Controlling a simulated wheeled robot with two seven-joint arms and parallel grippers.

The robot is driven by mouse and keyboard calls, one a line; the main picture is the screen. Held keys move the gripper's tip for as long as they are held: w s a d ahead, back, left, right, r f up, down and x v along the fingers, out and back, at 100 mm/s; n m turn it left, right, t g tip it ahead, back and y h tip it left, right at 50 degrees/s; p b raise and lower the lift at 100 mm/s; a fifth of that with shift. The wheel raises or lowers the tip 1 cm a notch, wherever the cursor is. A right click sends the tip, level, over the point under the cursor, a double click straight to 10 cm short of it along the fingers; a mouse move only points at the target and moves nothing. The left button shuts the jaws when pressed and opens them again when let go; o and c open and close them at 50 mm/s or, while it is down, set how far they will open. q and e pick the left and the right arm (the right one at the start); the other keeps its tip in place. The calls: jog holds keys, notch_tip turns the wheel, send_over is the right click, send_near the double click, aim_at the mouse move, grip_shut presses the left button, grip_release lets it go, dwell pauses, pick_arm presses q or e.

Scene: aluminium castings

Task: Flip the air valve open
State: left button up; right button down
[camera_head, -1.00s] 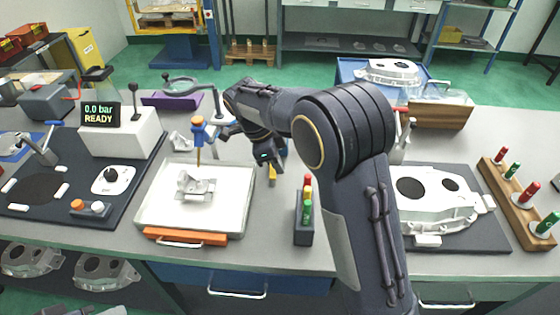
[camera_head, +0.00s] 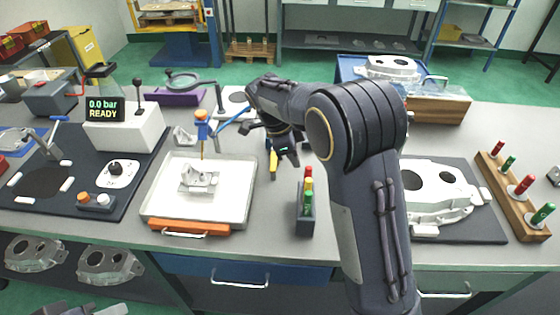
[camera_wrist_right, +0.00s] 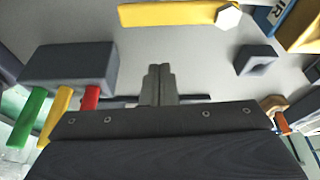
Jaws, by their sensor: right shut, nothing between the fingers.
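The air valve shows by its yellow lever (camera_head: 273,163), left of my right gripper and partly behind it. In the right wrist view the yellow lever (camera_wrist_right: 175,14) lies across the top, with a pale hex nut at its right end. A blue part lettered "IR" (camera_wrist_right: 281,14) is cut off beside it. My right gripper (camera_head: 293,160) points down over the grey bench, right of the lever. In the right wrist view its fingers (camera_wrist_right: 160,72) are together and empty, with a gap to the lever. My left gripper is out of view.
A dark block with red, yellow and green pegs (camera_head: 306,212) stands close in front of the right gripper. A white tray (camera_head: 160,205) with a casting lies to the left. The display (camera_head: 104,109) reads 0.0 bar READY. A large casting (camera_head: 440,190) is at right.

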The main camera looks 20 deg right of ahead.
jog(key=v, duration=1)
jog(key=shift+a, duration=0.15)
jog(key=shift+w, duration=0.15)
jog(key=s+d+n+t+y, duration=0.1)
jog(key=s+d+n+y, duration=0.2)
jog(key=s+n, duration=0.3)
jog(key=s+d+n+t+y, duration=0.1)
jog(key=s+d+n+y, duration=0.2)
jog(key=s, duration=0.5)
jog(key=s+a+f+n+t, duration=0.2)
jog(key=s+n, duration=0.3)
jog(key=s, duration=0.2)
jog(key=s+a+f+n+t+y, duration=0.1)
jog(key=s+a+f+n+t, duration=0.1)
jog(key=s+n, duration=0.4)
jog(key=s+a+t, duration=0.1)
jog(key=s, duration=0.1)
jog(key=shift+s+p, duration=0.3)
jog(key=shift+p, duration=0.05)
